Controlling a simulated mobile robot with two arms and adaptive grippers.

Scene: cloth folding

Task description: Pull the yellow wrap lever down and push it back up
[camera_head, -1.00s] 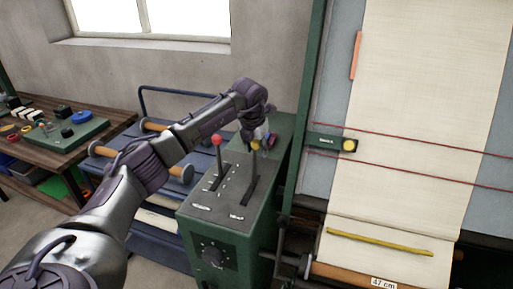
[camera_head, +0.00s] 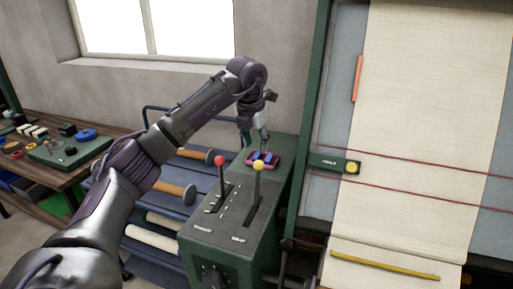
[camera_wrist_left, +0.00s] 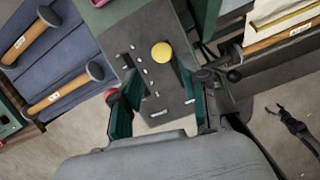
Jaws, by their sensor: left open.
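The yellow-knobbed lever (camera_head: 258,166) stands upright in its slot on top of the green control box (camera_head: 205,252). Its round yellow knob also shows in the left wrist view (camera_wrist_left: 162,53). My left gripper (camera_head: 254,138) is open and empty, above and behind the knob and apart from it. In the left wrist view the open fingers (camera_wrist_left: 165,108) frame the panel, with the yellow knob beyond them. A dark jawed shape (camera_wrist_left: 293,122) at the right of that view looks like my right gripper; its opening is too small to judge.
A red-knobbed lever (camera_head: 220,160) stands left of the yellow one. A red and blue item (camera_head: 262,158) lies on the box behind the levers. The loom's cloth (camera_head: 420,130) hangs to the right.

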